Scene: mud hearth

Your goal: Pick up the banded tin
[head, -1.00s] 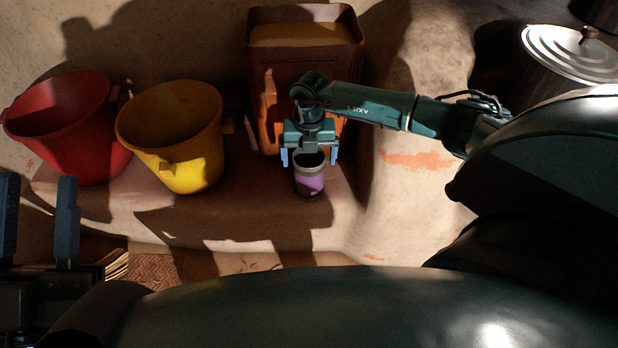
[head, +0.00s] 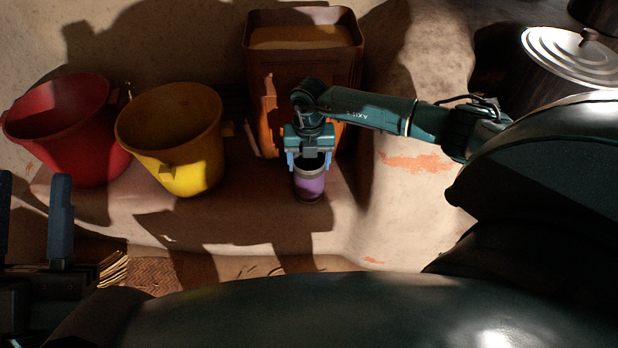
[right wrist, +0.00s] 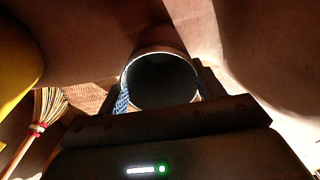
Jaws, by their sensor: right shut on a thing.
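The banded tin (head: 310,186) is a small open-topped tin with a purple band and a grey rim. It stands upright on the earthen ledge in the head view. My right gripper (head: 309,164) comes down from above and is shut on the tin's upper part, with a blue finger on each side. In the right wrist view the tin's dark round mouth (right wrist: 162,80) lies between the fingers. My left gripper (head: 33,182) is at the lower left, its two blue fingers apart and empty, away from the tin.
A brown square container (head: 305,62) stands just behind the tin, with an orange object (head: 269,118) in front of it. A yellow bucket (head: 190,165) and a red bucket (head: 62,145) stand to the left. A broom (right wrist: 42,115) shows in the right wrist view.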

